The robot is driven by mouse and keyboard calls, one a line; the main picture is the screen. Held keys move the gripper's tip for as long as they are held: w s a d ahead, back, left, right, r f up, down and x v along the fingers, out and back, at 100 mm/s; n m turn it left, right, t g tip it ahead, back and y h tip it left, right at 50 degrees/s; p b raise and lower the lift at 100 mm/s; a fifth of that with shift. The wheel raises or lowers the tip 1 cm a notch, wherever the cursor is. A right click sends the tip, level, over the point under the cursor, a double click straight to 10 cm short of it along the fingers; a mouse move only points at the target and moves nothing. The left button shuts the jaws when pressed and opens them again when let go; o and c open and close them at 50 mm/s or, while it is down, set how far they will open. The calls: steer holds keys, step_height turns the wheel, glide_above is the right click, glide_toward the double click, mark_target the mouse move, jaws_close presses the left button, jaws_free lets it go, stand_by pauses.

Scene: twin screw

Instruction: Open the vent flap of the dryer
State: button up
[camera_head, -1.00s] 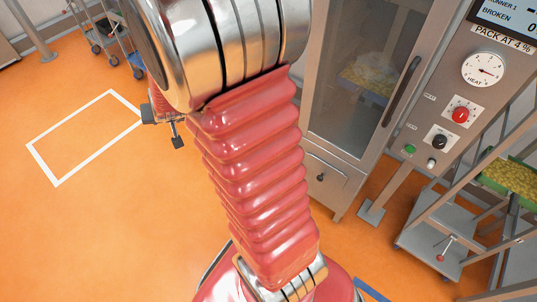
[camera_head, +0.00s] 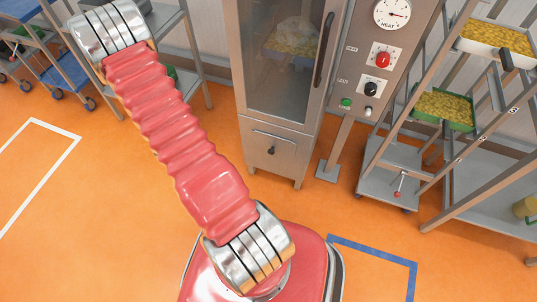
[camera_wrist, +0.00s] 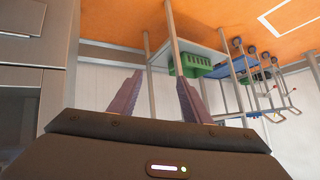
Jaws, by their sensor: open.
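The dryer (camera_head: 229,62) is a tall steel cabinet with a glazed door (camera_head: 285,90) in the head view, right of my arm. Below the door is a small shut panel (camera_head: 288,147) with a dark knob (camera_head: 271,151); it looks like the vent flap, but I cannot be sure. My gripper (camera_wrist: 159,78) shows in the wrist view with its two fingers apart and nothing between them. It is out of sight in the head view, where my red arm reaches to the upper left. The flap is not recognisable in the wrist view.
A grey cabinet wall (camera_wrist: 32,75) stands close at the left of the wrist view. A rack with a green crate (camera_wrist: 195,62) lies beyond the fingers. A control panel (camera_head: 378,60) and shelving with a green tray (camera_head: 445,108) stand right of the dryer. Orange floor before it is open.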

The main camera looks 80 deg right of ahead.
steer(key=s+d+f+m+g+h, duration=0.1)
steer(key=s+d+f, duration=0.2)
steer(key=s+f, duration=0.35)
steer(key=m+g+h, duration=0.3)
steer(key=g+h, duration=0.1)
steer(key=g, duration=0.1)
glide_toward(271, 153)
steer(key=v, duration=0.5)
steer(key=shift+w+r, duration=0.1)
steer(key=shift+w, duration=0.2)
steer(key=x, duration=1.3)
steer(key=shift+s+d, duration=0.2)
steer(key=shift+d, duration=0.15)
jaws_close()
